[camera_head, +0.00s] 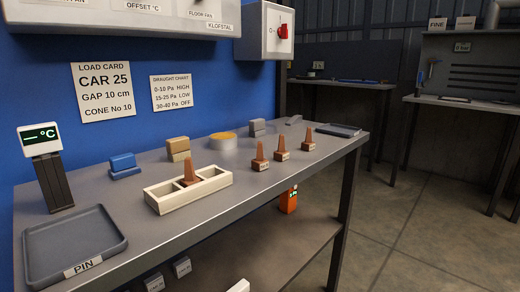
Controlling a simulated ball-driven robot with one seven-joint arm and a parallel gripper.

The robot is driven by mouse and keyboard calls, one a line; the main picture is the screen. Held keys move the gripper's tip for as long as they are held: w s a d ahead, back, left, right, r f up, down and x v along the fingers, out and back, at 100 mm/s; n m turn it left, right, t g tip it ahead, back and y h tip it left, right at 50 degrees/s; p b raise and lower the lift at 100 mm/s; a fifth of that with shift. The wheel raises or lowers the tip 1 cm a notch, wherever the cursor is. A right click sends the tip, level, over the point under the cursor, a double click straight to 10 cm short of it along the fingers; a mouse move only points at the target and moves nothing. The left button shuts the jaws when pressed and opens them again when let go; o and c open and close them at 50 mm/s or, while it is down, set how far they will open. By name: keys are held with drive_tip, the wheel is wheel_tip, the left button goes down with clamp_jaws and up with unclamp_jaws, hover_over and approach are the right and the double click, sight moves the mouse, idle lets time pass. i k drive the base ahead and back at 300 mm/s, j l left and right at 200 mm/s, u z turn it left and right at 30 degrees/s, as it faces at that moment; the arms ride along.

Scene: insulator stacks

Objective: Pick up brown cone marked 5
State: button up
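Several brown cones on small labelled bases are on the grey bench. One cone (190,170) stands in the middle of a white compartment tray (160,207). To the right, three more stand in a slanting row on the open bench top: a near cone (260,157), a middle cone (281,146) and a far cone (308,138). The labels on their bases are too small to read, so I cannot tell which is marked 5. My gripper is not in view.
A dark tray labelled PIN (115,246) lies at the near left, beside a temperature display (40,138). The bench's front strip is clear.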

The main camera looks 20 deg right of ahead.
sight(259, 164)
drive_tip(key=i+j+z, duration=0.15)
drive_tip(key=j, duration=0.2)
drive_tip(key=i+j+z, duration=0.15)
drive_tip(key=j, duration=0.25)
drive_tip(key=i+j+z, duration=0.2)
drive_tip(key=j, duration=0.2)
drive_tip(key=i+j+z, duration=0.15)
drive_tip(key=j, duration=0.25)
drive_tip(key=i+j+z, duration=0.15)
drive_tip(key=j, duration=0.25)
drive_tip(key=k, duration=0.05)
